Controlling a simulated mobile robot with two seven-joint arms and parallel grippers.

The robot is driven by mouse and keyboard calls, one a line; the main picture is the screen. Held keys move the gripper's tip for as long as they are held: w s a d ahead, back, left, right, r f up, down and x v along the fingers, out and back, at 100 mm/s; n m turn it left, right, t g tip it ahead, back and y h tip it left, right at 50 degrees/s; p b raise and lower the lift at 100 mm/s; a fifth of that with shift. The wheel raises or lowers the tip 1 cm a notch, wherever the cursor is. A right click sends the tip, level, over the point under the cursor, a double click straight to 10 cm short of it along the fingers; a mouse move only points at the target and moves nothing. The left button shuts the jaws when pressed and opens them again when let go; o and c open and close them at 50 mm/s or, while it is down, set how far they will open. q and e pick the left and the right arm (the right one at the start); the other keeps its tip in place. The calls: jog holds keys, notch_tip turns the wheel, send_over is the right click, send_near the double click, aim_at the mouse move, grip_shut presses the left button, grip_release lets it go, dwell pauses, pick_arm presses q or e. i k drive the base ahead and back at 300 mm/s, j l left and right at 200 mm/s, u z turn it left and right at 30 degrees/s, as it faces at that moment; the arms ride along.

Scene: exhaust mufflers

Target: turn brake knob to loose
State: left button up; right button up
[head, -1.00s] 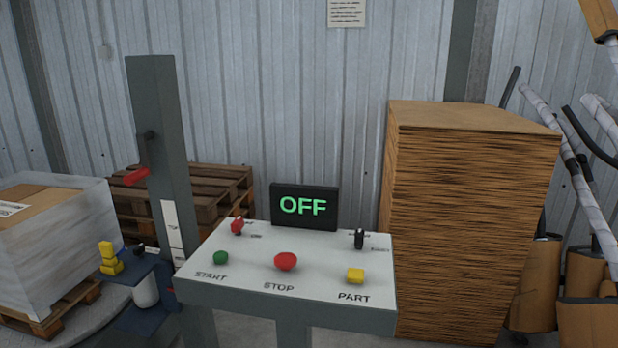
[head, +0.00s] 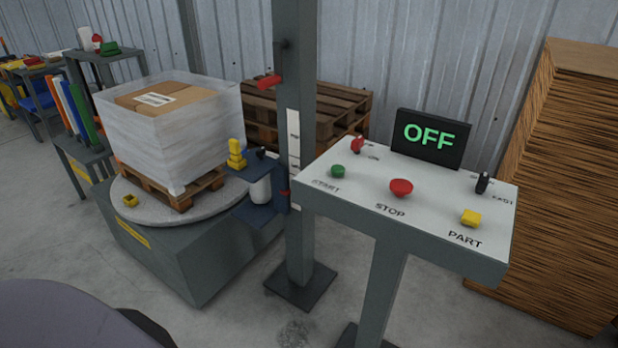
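No knob in the head view carries a brake label that I can read. A small black knob (head: 261,153) sits on the blue carriage (head: 251,212) of the grey mast, beside a yellow stacked part (head: 236,154) and above a white roll (head: 261,190). Its setting is too small to tell. The control panel (head: 345,183) has a red knob (head: 357,145) at its back left and a black knob (head: 482,183) at its back right. Neither of my grippers is in view.
A wrapped box (head: 175,135) stands on a pallet on the round turntable (head: 135,204). The mast (head: 297,60) rises between turntable and panel. The display (head: 432,139) reads OFF. A brown stack (head: 565,160) stands at right. The floor in front of the turntable is clear.

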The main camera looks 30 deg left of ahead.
aim_at(260, 153)
jog(key=u, duration=1.35)
jog(key=i+j+z, duration=0.15)
jog(key=z, duration=0.85)
jog(key=i+j+z, duration=0.1)
jog(key=j+z, duration=0.2)
jog(key=i+j+z, duration=0.1)
jog(key=j+z, duration=0.4)
jog(key=j, duration=0.65)
jog(key=i, duration=0.05)
